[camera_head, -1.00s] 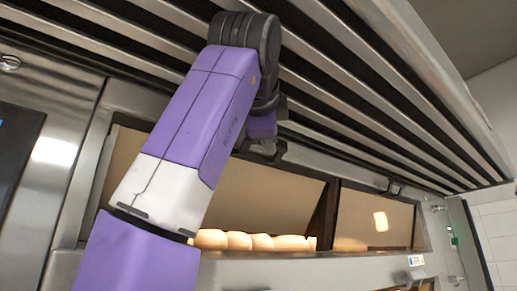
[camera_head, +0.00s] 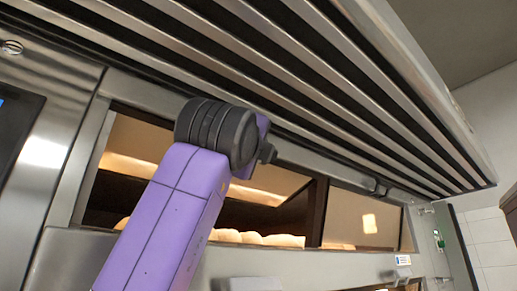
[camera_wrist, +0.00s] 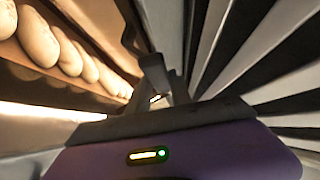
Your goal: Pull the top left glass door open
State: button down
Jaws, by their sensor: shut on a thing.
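The top left glass door (camera_head: 285,181) shows in the head view as a pale panel behind and right of my forearm, below the slatted hood. Its lower part looks tilted, with a bright strip and dark space beneath. My gripper (camera_head: 266,152) is at the door's top edge, partly hidden by my wrist. In the wrist view, my gripper (camera_wrist: 158,95) is shut on a small part near its fingertips, apparently the door's handle; the exact grip is hard to see. Several bread rolls (camera_wrist: 62,46) lie inside the oven at the upper left of that view.
The slatted metal hood (camera_head: 330,85) runs close above my gripper. A second glass door (camera_head: 362,217) is at the right. A dark control panel (camera_head: 18,125) is at the left. An open-looking side panel with a green mark (camera_head: 439,240) stands at the far right.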

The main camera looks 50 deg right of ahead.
dwell(0.4)
jog(key=c, duration=1.2)
grip_release()
jog(key=shift+o, duration=0.2)
jog(key=b+v, duration=0.2)
jog(key=v, duration=0.5)
jog(key=shift+a+f, duration=0.2)
jog(key=shift+a, duration=0.15)
jog(key=shift+s, duration=0.1)
